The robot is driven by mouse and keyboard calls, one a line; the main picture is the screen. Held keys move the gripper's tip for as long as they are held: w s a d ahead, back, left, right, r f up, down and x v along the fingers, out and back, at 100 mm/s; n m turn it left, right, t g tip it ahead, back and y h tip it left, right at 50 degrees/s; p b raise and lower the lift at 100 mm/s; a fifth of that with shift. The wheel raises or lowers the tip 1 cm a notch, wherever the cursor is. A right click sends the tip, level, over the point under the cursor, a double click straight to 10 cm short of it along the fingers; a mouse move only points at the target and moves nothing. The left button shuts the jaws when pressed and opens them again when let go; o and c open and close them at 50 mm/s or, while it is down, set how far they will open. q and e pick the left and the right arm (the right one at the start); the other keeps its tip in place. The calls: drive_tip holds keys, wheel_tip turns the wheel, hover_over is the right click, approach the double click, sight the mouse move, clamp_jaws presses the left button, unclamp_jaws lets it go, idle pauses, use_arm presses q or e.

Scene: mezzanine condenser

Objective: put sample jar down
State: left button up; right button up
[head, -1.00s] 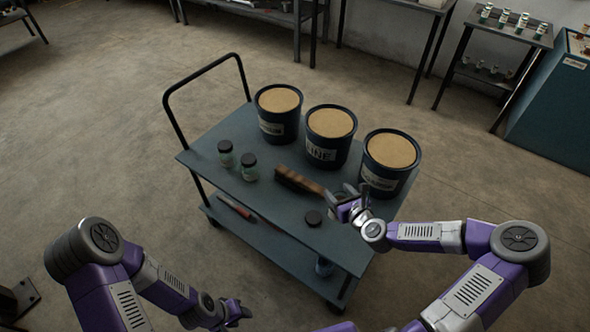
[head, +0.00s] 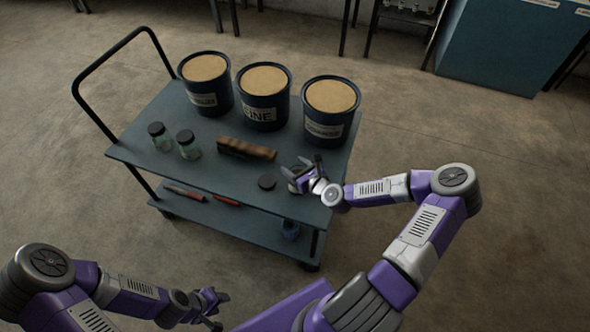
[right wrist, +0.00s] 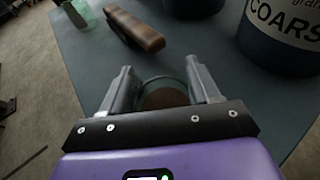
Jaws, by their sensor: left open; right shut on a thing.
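My right gripper (head: 303,176) is over the front right part of the cart's top shelf (head: 225,190). In the right wrist view its two fingers (right wrist: 165,88) are closed around the open sample jar (right wrist: 166,98), with a round rim and brown contents. The fingers mostly hide the jar in the head view. I cannot tell whether its base touches the shelf. My left gripper (head: 215,302) is open and empty, low in front of the cart.
Two lidded jars (head: 160,137) (head: 188,145) stand at the shelf's left. A wooden-handled brush (head: 248,149) lies mid-shelf. Three tubs (head: 207,100) (head: 262,115) (head: 325,130) line the back. Red-handled tools (head: 225,199) lie on the lower shelf.

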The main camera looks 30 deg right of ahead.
drive_tip(key=shift+r, duration=0.1)
drive_tip(key=o, duration=1.5)
